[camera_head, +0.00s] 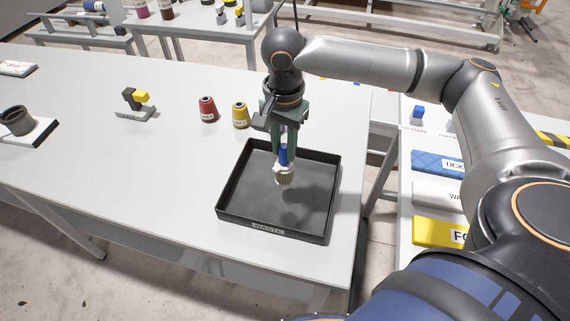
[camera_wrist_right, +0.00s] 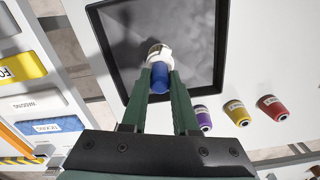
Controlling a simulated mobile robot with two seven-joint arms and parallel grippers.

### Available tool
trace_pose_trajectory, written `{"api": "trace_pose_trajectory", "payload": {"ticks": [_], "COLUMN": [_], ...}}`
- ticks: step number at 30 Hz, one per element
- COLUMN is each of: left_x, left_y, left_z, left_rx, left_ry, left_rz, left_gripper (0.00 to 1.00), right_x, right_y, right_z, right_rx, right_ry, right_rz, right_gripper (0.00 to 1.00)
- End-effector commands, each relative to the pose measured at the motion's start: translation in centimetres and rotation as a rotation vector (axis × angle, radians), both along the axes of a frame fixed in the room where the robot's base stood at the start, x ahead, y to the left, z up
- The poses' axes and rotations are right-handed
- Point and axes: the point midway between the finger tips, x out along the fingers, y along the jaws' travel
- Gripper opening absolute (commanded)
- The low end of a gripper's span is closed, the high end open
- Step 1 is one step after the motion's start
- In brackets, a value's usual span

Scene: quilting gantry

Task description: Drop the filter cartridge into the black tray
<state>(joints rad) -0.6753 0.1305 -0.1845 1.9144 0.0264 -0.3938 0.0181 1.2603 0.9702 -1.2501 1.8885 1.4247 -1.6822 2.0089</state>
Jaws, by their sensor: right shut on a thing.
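The black tray (camera_head: 232,213), labelled WASTE, lies on the white table; its rim also shows in the right wrist view (camera_wrist_right: 222,45). My right gripper (camera_head: 285,150) is above the tray, pointing down. It is shut on the filter cartridge (camera_head: 284,176), which has a blue upper part and a pale ribbed lower end. The cartridge hangs over the tray's inside, with a shadow on the tray floor below it. In the right wrist view the cartridge (camera_wrist_right: 158,70) sits between the fingertips of the gripper (camera_wrist_right: 160,88). My left gripper is not in view.
A red spool (camera_head: 208,109) and a yellow spool (camera_head: 240,115) stand behind the tray; a purple one (camera_wrist_right: 202,117) shows in the right wrist view. A black and yellow part on a stand (camera_head: 135,101) is farther left. The table's front left is clear.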

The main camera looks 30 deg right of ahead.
Motion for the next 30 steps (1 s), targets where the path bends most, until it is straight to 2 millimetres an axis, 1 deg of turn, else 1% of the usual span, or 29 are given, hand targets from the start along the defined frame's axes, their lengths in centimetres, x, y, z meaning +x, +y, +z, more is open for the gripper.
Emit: {"api": "trace_pose_trajectory", "payload": {"ticks": [5, 9, 10, 12, 15, 19, 26, 27, 30], "left_x": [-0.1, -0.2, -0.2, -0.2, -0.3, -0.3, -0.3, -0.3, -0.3], "left_y": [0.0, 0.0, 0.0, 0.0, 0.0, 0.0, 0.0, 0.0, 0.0], "left_z": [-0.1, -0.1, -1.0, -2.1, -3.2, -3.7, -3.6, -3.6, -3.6], "left_rx": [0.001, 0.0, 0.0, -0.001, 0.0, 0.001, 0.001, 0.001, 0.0], "left_ry": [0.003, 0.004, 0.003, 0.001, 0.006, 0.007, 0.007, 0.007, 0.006], "left_rz": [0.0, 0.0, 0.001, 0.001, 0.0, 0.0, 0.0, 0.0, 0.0], "left_gripper": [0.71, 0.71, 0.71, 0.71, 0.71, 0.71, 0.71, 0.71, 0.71], "right_x": [0.0, -0.1, 0.0, 0.0, 0.0, 0.0, 0.0, 0.0, 0.0], "right_y": [0.0, 0.0, 0.0, 0.0, 0.0, 0.0, 0.0, 0.0, 0.0], "right_z": [-1.3, -2.9, -3.8, -4.7, -5.5, -5.9, -5.7, -5.7, -5.7], "right_rx": [-0.001, -0.002, -0.002, -0.002, -0.001, 0.0, -0.001, -0.001, -0.001], "right_ry": [0.003, 0.002, 0.0, -0.001, 0.0, -0.001, 0.0, 0.0, 0.0], "right_rz": [-0.001, 0.0, 0.001, 0.001, 0.0, 0.0, 0.0, 0.0, 0.0], "right_gripper": [0.0, 0.0, 0.0, 0.0, 0.0, 0.0, 0.0, 0.29, 0.4]}}
